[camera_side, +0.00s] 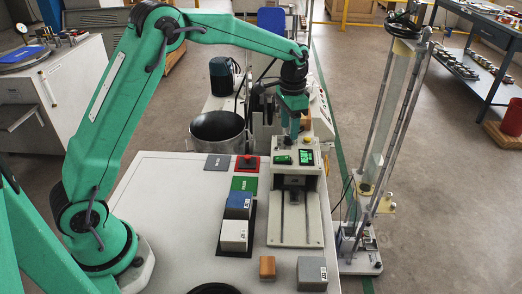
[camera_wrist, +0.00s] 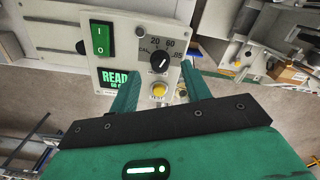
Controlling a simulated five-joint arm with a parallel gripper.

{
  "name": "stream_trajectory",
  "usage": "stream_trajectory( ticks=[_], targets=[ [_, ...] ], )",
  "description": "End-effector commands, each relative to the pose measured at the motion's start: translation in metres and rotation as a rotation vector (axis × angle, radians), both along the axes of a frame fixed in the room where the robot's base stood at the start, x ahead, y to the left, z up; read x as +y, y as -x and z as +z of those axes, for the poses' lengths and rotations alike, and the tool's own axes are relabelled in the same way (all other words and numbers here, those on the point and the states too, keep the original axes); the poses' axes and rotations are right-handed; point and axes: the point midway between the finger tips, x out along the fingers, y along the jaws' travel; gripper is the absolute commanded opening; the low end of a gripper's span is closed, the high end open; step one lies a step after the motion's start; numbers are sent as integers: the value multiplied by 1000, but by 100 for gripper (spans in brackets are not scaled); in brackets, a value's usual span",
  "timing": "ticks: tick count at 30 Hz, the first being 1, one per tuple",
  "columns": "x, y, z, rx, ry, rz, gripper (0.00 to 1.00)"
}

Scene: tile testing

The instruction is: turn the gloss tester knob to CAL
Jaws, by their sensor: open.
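The gloss tester (camera_side: 297,157) stands on the white bench in the side view, with a lit green display. My gripper (camera_side: 294,130) points down just above its top panel. In the wrist view the round black knob (camera_wrist: 160,61) sits on the panel among the labels CAL, 20, 60 and 85. Its white pointer mark seems to lean up and right, towards 60; CAL is at the left. My gripper (camera_wrist: 158,72) is open, its two green fingers either side of the knob. Whether they touch it I cannot tell. In the side view the gripper hides the knob.
On the tester panel are a yellow button (camera_wrist: 159,91), a green rocker switch (camera_wrist: 102,38) and a green display (camera_wrist: 115,78). Blue (camera_side: 238,205) and white (camera_side: 234,236) blocks stand left of the tester. A tall stand (camera_side: 387,130) is at its right.

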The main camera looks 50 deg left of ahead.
Motion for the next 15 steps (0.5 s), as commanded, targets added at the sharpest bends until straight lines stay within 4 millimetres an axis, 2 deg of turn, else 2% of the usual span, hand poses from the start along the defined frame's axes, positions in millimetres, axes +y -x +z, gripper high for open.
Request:
stream_trajectory(
  ticks=[6, 15],
  targets=[
    [0, 0, -23, 2, 0, 0, 48],
    [0, 0, -30, -1, 0, 0, 48]
  ],
)
